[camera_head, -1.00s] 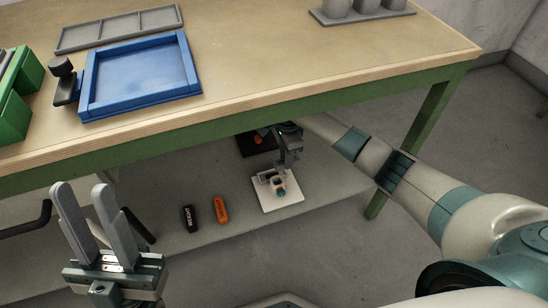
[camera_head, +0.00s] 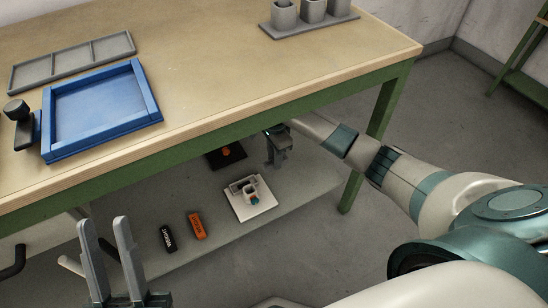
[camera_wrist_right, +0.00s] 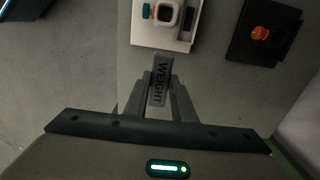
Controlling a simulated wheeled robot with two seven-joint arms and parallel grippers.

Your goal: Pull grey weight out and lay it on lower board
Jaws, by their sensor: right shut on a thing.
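The grey weight (camera_wrist_right: 160,82), a small bar lettered "WEIGHT", is between the fingers of my right gripper (camera_wrist_right: 160,95), which is shut on it. In the head view my right gripper (camera_head: 276,158) is under the table, above and right of the white fixture (camera_head: 262,208). The wrist view shows the weight's far end close to the fixture's white base (camera_wrist_right: 150,38); I cannot tell whether they touch. The lower board (camera_head: 215,255) is the grey shelf under the table. My left gripper (camera_head: 107,255) is open and empty at lower left, its fingers apart.
A black bar (camera_head: 168,238) and an orange bar (camera_head: 197,225) lie on the lower board. A black plate with an orange knob (camera_head: 226,153) sits behind the fixture. The green table rail (camera_head: 200,138) and leg (camera_head: 362,185) bound the space. The board's front strip is bare.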

